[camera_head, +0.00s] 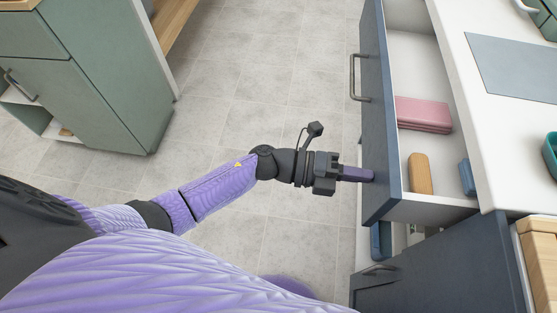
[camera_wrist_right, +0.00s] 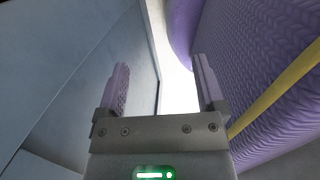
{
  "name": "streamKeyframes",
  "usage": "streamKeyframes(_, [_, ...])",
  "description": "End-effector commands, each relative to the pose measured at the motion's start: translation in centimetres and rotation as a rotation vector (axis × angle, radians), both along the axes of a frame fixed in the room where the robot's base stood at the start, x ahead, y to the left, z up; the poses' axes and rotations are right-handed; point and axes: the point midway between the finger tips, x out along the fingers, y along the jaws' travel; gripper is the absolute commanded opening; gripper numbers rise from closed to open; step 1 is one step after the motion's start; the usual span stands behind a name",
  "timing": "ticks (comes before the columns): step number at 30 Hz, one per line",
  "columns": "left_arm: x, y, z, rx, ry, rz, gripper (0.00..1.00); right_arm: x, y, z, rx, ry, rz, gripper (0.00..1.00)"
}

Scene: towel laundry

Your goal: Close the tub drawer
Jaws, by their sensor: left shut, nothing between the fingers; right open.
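The drawer (camera_head: 373,146) is pulled out from under the white counter in the head view. It has a dark blue front and a grey bar handle (camera_head: 354,78). Inside lie a pink folded item (camera_head: 424,114), an orange-tan item (camera_head: 420,174) and a blue item (camera_head: 467,178). My left gripper (camera_head: 368,175) is shut and empty, with its fingertips at the outer face of the drawer front, below the handle; whether they press on it I cannot tell. My right gripper (camera_wrist_right: 158,85) is open and empty in the right wrist view, beside a blue-grey panel.
A dark blue cabinet door (camera_head: 440,275) stands below and in front of the drawer, with a handle on it. The white counter (camera_head: 470,100) is at the right. A green cabinet (camera_head: 100,85) stands at the left. Tiled floor (camera_head: 260,80) lies clear between.

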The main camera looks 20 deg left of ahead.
Motion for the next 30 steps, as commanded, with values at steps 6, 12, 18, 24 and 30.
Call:
streamKeyframes(6, [1.6,-5.6,-0.2,-0.002,-0.001,-0.002,0.0,-0.3,0.0,-0.9,-0.002,0.011,-0.001,0.87])
streamKeyframes(12, [2.7,-9.6,-0.2,-0.002,-0.001,-0.003,0.0,-0.6,-0.1,-1.8,-0.003,0.022,-0.002,0.87])
streamKeyframes(18, [3.5,-12.1,-0.2,0.0,0.0,-0.001,0.0,-0.8,-0.1,-2.5,-0.006,0.031,-0.004,0.87])
streamKeyframes(24, [3.8,-13.4,-0.1,0.0,0.001,-0.001,0.0,-0.9,-0.1,-2.8,-0.006,0.034,-0.004,0.87])
streamKeyframes(30, [3.9,-13.7,0.1,-0.002,-0.001,0.0,0.0,-0.9,-0.1,-2.8,-0.006,0.034,-0.005,0.87])
